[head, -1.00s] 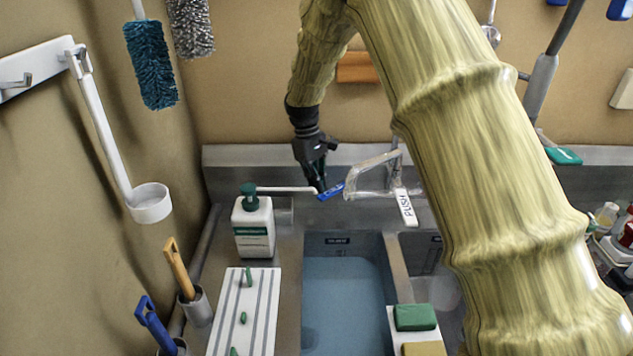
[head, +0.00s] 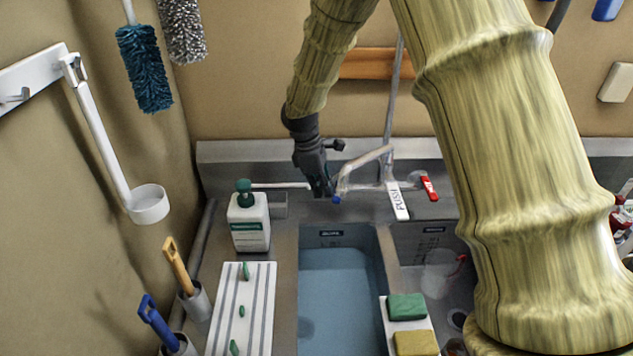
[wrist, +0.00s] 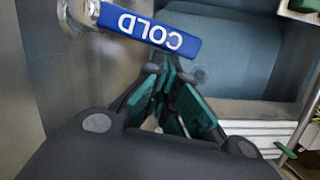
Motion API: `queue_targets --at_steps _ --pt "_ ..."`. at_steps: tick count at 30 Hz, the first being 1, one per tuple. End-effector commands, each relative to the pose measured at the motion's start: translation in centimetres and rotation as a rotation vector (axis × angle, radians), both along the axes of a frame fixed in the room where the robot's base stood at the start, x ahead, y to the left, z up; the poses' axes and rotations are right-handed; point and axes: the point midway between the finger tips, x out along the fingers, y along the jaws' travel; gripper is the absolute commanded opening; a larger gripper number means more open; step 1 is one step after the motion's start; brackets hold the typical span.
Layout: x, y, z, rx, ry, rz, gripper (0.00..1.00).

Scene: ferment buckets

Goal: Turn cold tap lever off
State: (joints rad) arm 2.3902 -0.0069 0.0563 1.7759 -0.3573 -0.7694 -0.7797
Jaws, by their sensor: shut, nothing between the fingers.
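The cold tap lever (wrist: 150,31) is blue with white COLD lettering in the wrist view, joined to a metal tap body (wrist: 82,12) at its left end. In the head view only a small blue part of the lever (head: 337,199) shows beside my fingers; the rest is hidden. My gripper (head: 322,191) is shut and empty at the tap's left side. In the wrist view its teal-padded fingertips (wrist: 177,76) are just below the lever in the picture. I cannot tell whether they touch it.
A red lever (head: 430,187) and a white PUSH tab (head: 398,201) are to the right. A soap bottle (head: 249,218) stands left, its long nozzle reaching toward my gripper. The blue-filled basin (head: 342,290) lies in front; a striped board (head: 256,315) is beside it.

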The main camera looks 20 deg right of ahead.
Motion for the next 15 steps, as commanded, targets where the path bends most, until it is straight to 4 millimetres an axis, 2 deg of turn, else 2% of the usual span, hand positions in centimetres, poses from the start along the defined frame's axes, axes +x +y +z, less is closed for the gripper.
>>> queue_targets --at_steps 6,15 --pt "-1.1 -0.8 0.1 0.0 0.002 0.124 0.0" --pt "-1.6 -1.3 0.0 0.0 0.001 0.207 0.0"
